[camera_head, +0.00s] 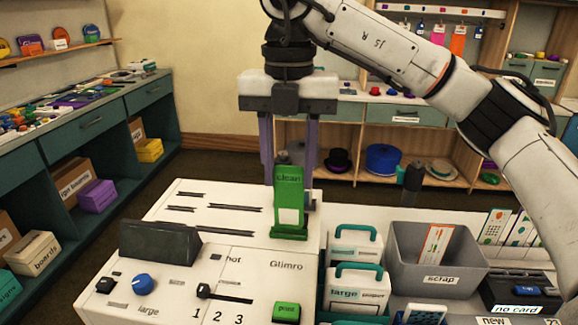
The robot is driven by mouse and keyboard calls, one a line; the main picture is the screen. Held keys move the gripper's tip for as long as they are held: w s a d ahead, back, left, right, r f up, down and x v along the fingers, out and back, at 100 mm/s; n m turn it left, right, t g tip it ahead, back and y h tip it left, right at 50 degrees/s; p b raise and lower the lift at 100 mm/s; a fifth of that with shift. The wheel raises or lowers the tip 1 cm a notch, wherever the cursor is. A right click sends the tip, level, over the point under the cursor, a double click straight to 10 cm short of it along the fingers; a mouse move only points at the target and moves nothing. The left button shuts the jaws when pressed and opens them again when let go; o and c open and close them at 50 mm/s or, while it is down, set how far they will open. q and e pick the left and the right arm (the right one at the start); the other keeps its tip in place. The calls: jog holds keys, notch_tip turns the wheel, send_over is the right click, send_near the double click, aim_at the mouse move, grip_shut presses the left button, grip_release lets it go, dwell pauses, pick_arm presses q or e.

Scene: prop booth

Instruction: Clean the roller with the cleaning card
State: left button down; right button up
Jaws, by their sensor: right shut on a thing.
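My right gripper (290,190) comes down from the top centre with its two long fingers pointing down. It is shut on the green cleaning card (289,208), which is marked "clean" and stands upright between the fingers. The card's lower end is at the white top of the machine (246,243) marked "Glimro", near its right edge. Whether it touches the top is hard to tell. I cannot make out the roller. My left gripper is not in view.
A dark raised panel (160,241), a blue knob (138,282) and a black slider (205,291) are on the machine. White cases (355,290) and a grey scrap bin (436,279) stand to the right. Several narrow dark slots mark the machine's top.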

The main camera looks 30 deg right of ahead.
jog(key=shift+f, duration=0.3)
jog(key=b, duration=0.3)
send_over(289, 227)
jog(key=shift+w+d+f, duration=0.1)
jog(key=shift+f, duration=2.1)
jog(key=shift+f+b, duration=1.65)
jog(key=shift+f, duration=0.4)
jog(key=shift+r+p, duration=2.65)
jog(key=shift+r, duration=0.55)
jog(key=shift+f, duration=0.15)
